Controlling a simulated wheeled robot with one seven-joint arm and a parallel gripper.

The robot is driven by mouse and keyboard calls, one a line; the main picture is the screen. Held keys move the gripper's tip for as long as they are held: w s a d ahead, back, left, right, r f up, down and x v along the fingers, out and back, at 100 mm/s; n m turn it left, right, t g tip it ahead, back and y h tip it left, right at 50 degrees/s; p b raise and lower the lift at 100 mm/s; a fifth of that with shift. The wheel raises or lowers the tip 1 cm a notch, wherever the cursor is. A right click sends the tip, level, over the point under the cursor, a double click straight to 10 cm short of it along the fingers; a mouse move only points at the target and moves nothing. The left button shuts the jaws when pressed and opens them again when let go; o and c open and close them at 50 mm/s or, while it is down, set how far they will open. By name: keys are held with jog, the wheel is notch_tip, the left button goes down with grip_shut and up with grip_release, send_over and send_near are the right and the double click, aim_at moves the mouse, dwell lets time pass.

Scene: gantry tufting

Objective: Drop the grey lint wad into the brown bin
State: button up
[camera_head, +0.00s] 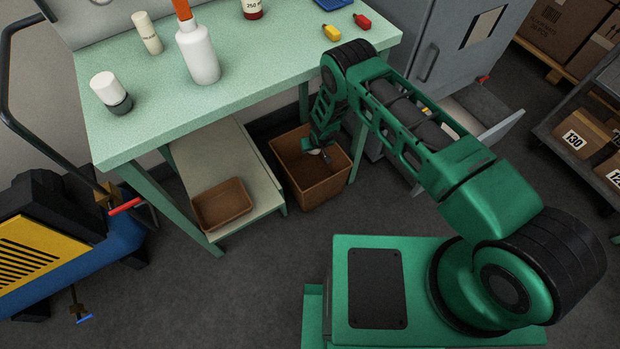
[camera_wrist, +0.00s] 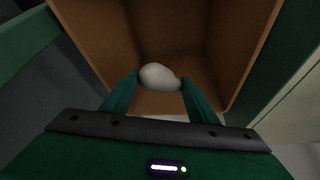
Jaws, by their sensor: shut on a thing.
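The brown bin (camera_head: 321,189) stands on the floor under the right end of the green table, open at the top. In the wrist view its inner wall (camera_wrist: 100,40) surrounds the space beyond my fingers. My gripper (camera_head: 322,156) points down at the bin's opening. In the wrist view my gripper (camera_wrist: 159,82) is shut on the grey lint wad (camera_wrist: 158,76), a pale rounded lump between the fingertips. The wad is over the bin's interior, and I cannot tell its exact height. In the head view the wad is small and mostly hidden by my gripper.
The green table (camera_head: 250,90) overhangs the bin and carries several bottles. A lower shelf (camera_head: 190,165) with a brown tray (camera_head: 222,204) is left of the bin. A grey cabinet with an open drawer (camera_head: 485,125) is at right. Floor in front is clear.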

jog(key=shift+d+f, duration=0.1)
jog(key=shift+f, duration=0.5)
jog(key=o, duration=1.2)
jog(key=v, duration=1)
jog(key=shift+s+r, duration=0.1)
jog(key=shift+r, duration=0.25)
